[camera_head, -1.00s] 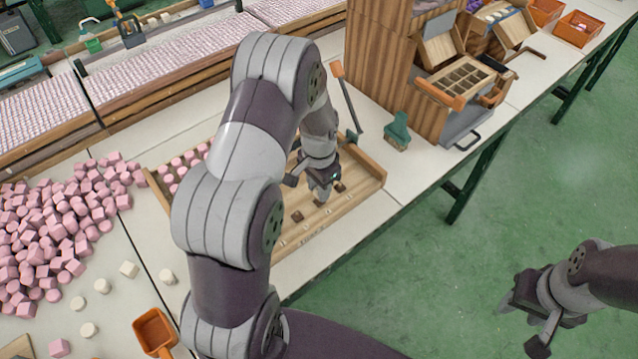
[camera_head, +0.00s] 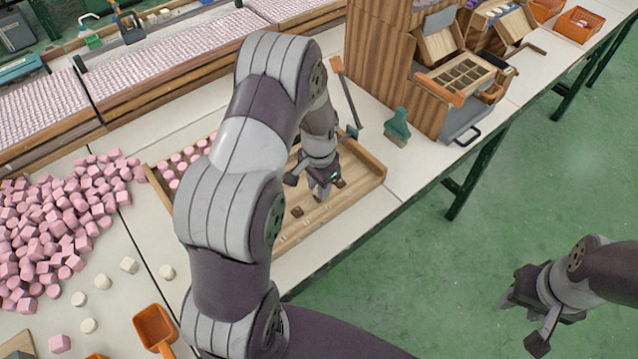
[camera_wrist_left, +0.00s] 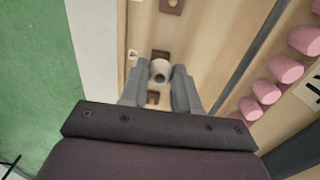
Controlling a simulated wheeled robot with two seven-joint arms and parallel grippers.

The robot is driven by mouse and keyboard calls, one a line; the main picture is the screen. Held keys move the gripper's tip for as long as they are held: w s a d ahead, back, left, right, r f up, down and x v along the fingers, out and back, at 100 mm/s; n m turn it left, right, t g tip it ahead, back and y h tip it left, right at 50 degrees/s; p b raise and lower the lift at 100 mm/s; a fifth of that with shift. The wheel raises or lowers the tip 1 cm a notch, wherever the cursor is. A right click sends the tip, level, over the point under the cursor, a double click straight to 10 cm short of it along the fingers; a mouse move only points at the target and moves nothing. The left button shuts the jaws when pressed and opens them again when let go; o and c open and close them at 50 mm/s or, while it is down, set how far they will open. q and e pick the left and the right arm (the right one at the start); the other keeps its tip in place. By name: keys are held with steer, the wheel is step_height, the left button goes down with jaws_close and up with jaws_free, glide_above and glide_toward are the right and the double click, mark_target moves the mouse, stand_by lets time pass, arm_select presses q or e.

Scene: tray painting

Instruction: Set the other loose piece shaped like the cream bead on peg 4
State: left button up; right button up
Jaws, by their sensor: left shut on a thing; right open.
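My left gripper (camera_head: 322,192) is over the wooden tray (camera_head: 374,180), pointing down. In the left wrist view its two fingers (camera_wrist_left: 158,88) are shut on a small cream piece (camera_wrist_left: 160,70) with a round outline and a darker middle. The piece is right at a brown square peg base (camera_wrist_left: 159,54); whether it touches or sits around a peg I cannot tell. Other brown bases show beyond (camera_wrist_left: 172,6) and nearer (camera_wrist_left: 153,97). The peg numbers are too small to read. My right gripper (camera_head: 522,318) is open and empty, away from the table over the green floor.
Pink pieces (camera_head: 172,172) stand in the tray's left part, and a large pink heap (camera_head: 60,225) lies left of it. Several loose cream pieces (camera_head: 130,265) lie near an orange scoop (camera_head: 152,325). A green brush (camera_head: 397,128) and a wooden cabinet (camera_head: 375,60) stand behind the tray.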

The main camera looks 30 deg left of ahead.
arm_select(q)
steer(key=shift+f, duration=0.5)
stand_by(0.3)
steer(key=o, duration=1.6)
step_height(320, 180, up, 6)
steer(key=p, duration=0.5)
steer(key=shift+r+p, duration=0.15)
steer(key=shift+p, duration=0.2)
